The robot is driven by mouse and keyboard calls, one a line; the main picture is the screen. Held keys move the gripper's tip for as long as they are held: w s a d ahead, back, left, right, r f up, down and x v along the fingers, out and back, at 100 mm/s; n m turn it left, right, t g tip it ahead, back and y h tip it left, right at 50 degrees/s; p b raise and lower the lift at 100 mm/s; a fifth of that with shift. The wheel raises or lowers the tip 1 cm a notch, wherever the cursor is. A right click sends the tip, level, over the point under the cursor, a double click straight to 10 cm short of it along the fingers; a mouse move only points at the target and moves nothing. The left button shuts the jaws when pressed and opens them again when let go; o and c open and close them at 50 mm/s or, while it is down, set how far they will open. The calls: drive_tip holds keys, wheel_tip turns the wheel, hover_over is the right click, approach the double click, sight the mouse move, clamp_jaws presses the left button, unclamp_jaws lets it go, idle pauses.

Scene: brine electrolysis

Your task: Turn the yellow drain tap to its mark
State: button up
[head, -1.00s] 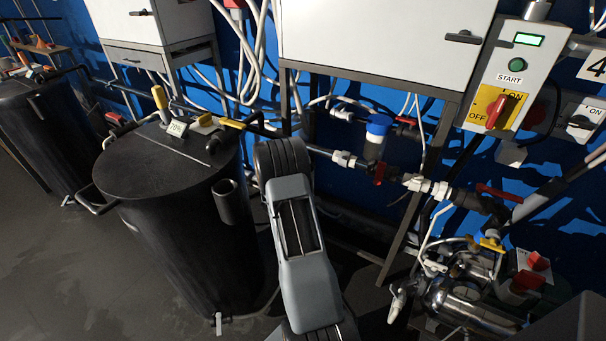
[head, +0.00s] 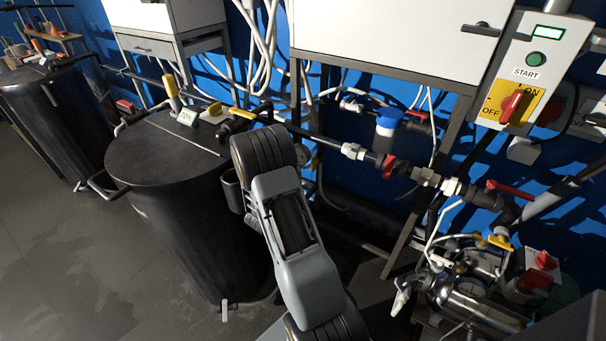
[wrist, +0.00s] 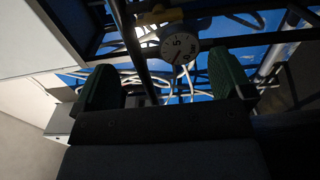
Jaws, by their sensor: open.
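A yellow lever handle (head: 240,113) shows on the pipe at the back of the near black tank. Another yellow handle (head: 497,241) sits on the fittings above the metal pump at the lower right. I cannot tell which is the drain tap, and no mark can be made out. In the wrist view a yellow handle (wrist: 160,16) lies beyond my gripper, just above a round gauge. My gripper (wrist: 165,82) is open, with its two green fingers wide apart and nothing between them touching.
The black tank (head: 180,220) stands left of my arm. A gauge (wrist: 180,48) and a dark vertical pipe (wrist: 133,45) lie ahead of the fingers. A red-handled valve pipe (head: 388,165) and a metal pump (head: 465,295) are at the right. Floor (head: 60,240) is clear at left.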

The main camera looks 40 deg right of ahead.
drive_tip(key=v, duration=0.3)
idle(0.7)
